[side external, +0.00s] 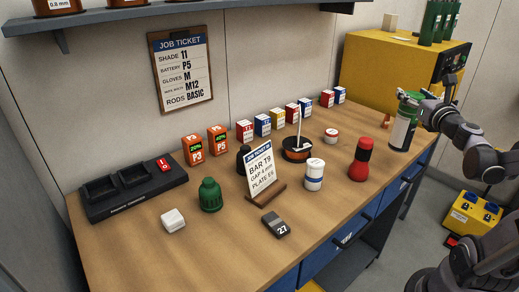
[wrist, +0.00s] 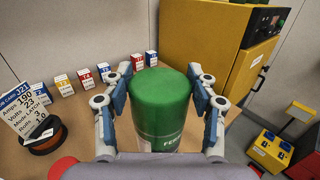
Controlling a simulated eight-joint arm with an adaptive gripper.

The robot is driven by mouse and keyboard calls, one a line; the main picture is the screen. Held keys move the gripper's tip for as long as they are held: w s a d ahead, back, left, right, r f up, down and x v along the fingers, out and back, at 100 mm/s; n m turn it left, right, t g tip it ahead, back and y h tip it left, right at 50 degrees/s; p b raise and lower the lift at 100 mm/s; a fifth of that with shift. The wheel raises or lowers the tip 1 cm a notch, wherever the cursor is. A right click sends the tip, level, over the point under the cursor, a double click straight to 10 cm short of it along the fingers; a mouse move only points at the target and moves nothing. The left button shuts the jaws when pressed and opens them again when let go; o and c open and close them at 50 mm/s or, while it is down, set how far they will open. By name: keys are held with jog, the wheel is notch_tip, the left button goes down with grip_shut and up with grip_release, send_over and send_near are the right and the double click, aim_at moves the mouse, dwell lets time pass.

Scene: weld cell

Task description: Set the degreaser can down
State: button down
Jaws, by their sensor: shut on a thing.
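In the side view my gripper (side external: 424,108) reaches in from the right. The can's base is at or just above the bench top; I cannot tell if it touches.
The wooden bench (side external: 335,215) has free room at its front right. A red bottle (side external: 361,160) stands left of the can, with a white jar (side external: 314,176) beyond it. A yellow machine (side external: 390,72) stands behind. A yellow box (side external: 472,214) sits on the floor.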

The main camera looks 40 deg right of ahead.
jog(key=w+a+y, duration=0.1)
jog(key=w, duration=0.4)
notch_tip(320, 180, down, 6)
jog(key=shift+n+t, duration=0.4)
jog(key=shift+w+f, duration=0.15)
jog(key=shift+f, duration=0.5)
dwell(0.6)
jog(key=shift+c, duration=1.6)
grip_release()
